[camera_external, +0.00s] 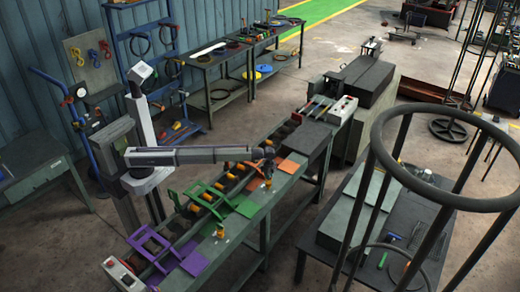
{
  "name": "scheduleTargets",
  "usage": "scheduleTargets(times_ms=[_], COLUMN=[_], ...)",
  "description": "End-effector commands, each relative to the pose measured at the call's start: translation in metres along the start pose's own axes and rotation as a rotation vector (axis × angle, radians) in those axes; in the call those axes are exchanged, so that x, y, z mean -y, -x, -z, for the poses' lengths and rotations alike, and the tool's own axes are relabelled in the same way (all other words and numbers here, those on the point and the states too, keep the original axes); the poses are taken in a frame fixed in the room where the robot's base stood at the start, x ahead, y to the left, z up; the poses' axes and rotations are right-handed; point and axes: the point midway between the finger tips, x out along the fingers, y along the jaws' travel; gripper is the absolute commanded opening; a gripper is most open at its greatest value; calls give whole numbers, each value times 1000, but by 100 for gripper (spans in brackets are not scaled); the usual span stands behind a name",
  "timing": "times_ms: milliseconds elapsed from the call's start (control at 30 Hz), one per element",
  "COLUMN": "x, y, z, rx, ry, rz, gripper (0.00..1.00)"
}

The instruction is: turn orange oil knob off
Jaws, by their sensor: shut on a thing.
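A long bench (262,200) carries a row of coloured stations: purple, green and orange. The orange station shows an orange plate (288,167) near the bench's middle. My arm reaches across from the left, and my gripper (268,175) points down at the bench edge just left of this plate. It is shut on the orange oil knob (268,184), which is small here and mostly covered by the gripper. The knob's exact turn angle cannot be told. A similar small yellow knob (220,231) stands by the green plate (246,207).
A purple frame (150,241) and green frame (208,196) rise from the bench's left part. A control box with a red button (123,272) sits at its near end. Dark blocks (308,137) lie right of the orange plate. A round-topped rack (445,195) stands in front right.

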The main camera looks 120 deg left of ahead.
Motion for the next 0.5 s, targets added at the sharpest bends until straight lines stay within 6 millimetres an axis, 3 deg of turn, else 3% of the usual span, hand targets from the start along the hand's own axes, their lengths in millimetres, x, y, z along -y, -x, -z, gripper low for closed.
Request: scheduleTargets(times_ms=[500], x=[0], y=[0], z=[0], rx=[0], ry=[72], rz=[-1], gripper=[0])
